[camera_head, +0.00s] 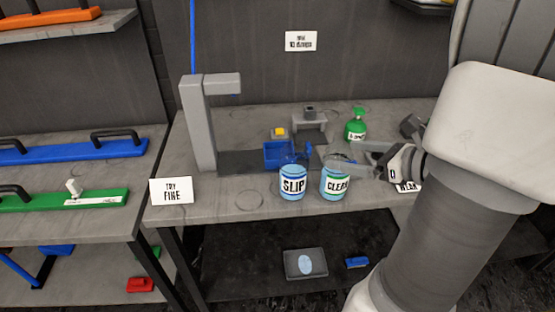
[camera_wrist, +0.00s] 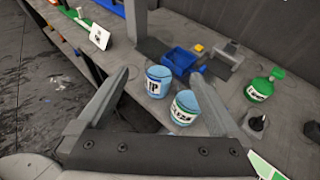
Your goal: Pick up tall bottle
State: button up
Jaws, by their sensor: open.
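No bottle is marked as the tall one. A green bottle with a narrow neck and white label (camera_head: 356,128) stands upright on the bench behind my gripper; it also shows at the right in the wrist view (camera_wrist: 262,90). Two light-blue round containers stand near the bench's front edge, one labelled SLIP (camera_head: 292,186) and one labelled CLEAR (camera_head: 335,186). My gripper (camera_head: 345,160) is open and empty, above and behind the CLEAR container in the head view. In the wrist view both containers appear between its spread fingers (camera_wrist: 163,76), apart from the green bottle.
A blue bin (camera_head: 277,154) and a grey post (camera_head: 198,125) stand behind the containers. A dark small object (camera_wrist: 257,121) sits near the green bottle. The left bench holds blue and green handled bars (camera_head: 75,150).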

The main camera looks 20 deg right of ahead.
aim_at(303, 145)
jog(key=x, duration=1.1)
jog(key=shift+w+f+b, duration=0.15)
jog(key=shift+w+b, duration=0.15)
jog(key=shift+b, duration=0.1)
jog(key=shift+r+x, duration=0.1)
jog(key=shift+x, duration=1.2)
jog(key=shift+r+x, duration=0.15)
jog(key=shift+x, duration=1.15)
jog(key=shift+w+d, duration=0.2)
grip_shut()
